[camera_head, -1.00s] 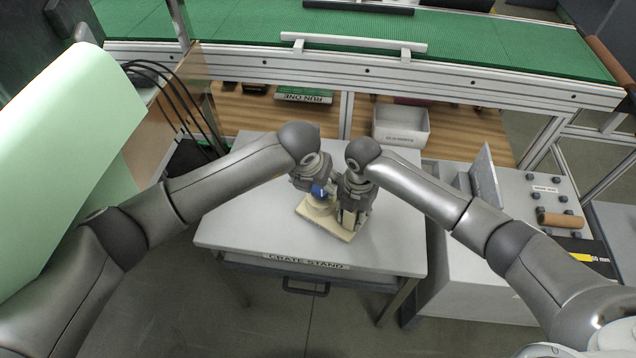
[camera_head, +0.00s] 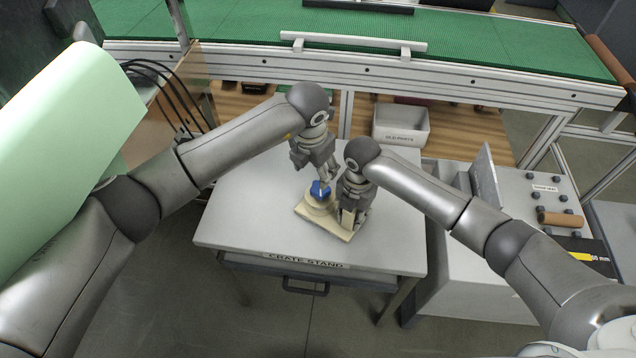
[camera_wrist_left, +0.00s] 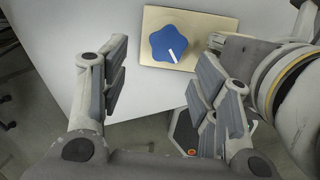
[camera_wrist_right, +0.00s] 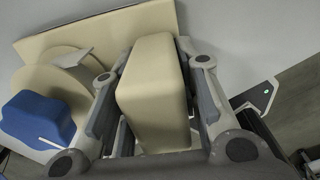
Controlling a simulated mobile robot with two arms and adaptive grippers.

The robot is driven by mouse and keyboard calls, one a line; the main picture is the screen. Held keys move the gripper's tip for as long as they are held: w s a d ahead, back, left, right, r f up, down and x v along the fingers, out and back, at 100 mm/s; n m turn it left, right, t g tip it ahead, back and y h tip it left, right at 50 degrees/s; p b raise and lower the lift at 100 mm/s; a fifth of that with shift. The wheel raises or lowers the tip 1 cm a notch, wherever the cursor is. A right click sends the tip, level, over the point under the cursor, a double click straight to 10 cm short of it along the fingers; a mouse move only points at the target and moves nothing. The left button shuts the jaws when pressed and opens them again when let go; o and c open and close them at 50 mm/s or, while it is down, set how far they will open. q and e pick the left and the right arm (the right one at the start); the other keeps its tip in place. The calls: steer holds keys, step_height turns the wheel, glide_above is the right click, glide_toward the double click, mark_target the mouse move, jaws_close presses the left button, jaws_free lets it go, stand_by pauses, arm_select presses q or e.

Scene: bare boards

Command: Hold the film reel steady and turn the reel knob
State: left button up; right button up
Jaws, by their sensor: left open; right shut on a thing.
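The film reel is a cream base plate (camera_head: 338,232) on the grey stand, with a round cream hub and an upright cream block (camera_wrist_right: 152,85). The blue reel knob (camera_head: 319,190) sits on the hub. In the left wrist view the knob (camera_wrist_left: 168,44) is star-shaped with a white pointer line. My left gripper (camera_head: 325,178) is open, raised above and behind the knob, apart from it; its open fingers (camera_wrist_left: 160,90) also show in the left wrist view. My right gripper (camera_head: 352,217) is shut on the cream block, with a finger on each side.
The stand (camera_head: 240,215) is labelled CRATE STAND and its top is otherwise clear. A light grey bin (camera_head: 401,126) stands behind on a wooden shelf. A green conveyor (camera_head: 480,45) runs across the back. A grey panel box with knobs (camera_head: 540,190) is at the right.

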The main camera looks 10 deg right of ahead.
mark_target(319, 188)
arm_select(q)
steer(key=f+m, duration=0.2)
steer(key=f+m+g, duration=0.1)
steer(key=f, duration=0.2)
steer(key=w+d+f+m+g+y, duration=0.1)
steer(key=f+m, duration=0.1)
steer(key=f, duration=0.1)
steer(key=shift+f+m, duration=0.15)
steer(key=shift+m, duration=0.15)
stand_by(0.5)
steer(key=c, duration=0.8)
